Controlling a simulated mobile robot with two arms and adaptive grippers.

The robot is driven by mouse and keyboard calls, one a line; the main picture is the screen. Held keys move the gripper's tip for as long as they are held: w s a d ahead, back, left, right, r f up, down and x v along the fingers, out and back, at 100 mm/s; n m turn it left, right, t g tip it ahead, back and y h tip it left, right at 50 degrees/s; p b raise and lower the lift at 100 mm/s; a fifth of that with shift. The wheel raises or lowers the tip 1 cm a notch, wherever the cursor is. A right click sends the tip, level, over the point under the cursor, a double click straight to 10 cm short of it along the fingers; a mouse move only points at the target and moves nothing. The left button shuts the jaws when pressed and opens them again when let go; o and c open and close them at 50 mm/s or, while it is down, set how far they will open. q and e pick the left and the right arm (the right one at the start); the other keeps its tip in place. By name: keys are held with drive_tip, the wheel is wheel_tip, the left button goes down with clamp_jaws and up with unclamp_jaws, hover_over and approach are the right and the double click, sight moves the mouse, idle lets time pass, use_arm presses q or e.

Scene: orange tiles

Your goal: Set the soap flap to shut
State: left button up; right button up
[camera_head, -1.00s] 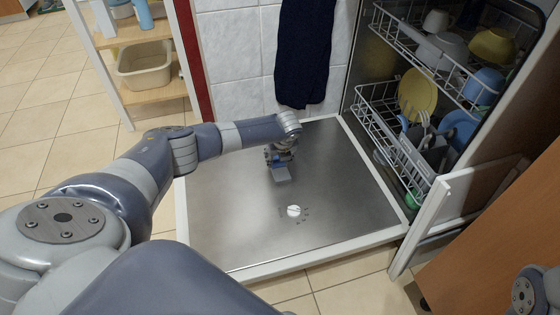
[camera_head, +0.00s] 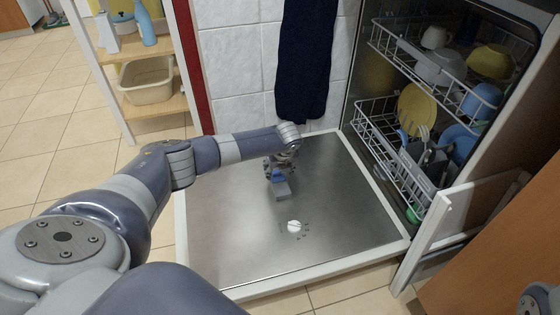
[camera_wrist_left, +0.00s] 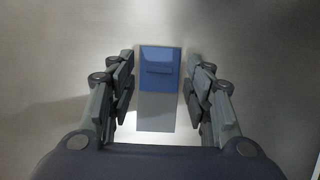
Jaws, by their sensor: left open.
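The soap flap is a small blue piece (camera_wrist_left: 160,68) on the metal inside of the open dishwasher door (camera_head: 225,245). A flat grey piece (camera_wrist_left: 156,112) lies alongside it. In the head view the grey piece (camera_head: 282,192) shows in front of my left gripper (camera_head: 274,170), which partly hides the blue part. In the left wrist view the left gripper's fingers (camera_wrist_left: 160,60) are apart, one on each side of the blue piece, with gaps on both sides and nothing held. I cannot tell how far the flap is swung.
A white round knob (camera_head: 294,227) sits on the door nearer me. Racks (camera_head: 385,140) with dishes stand at the right. A dark towel (camera_head: 304,60) hangs on the tiled wall behind. A shelf (camera_head: 150,104) with a tub (camera_head: 147,84) stands at the left.

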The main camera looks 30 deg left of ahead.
use_arm(q)
drive_tip(key=v, duration=1)
drive_tip(key=shift+r, duration=0.2)
drive_tip(key=shift+s, duration=0.1)
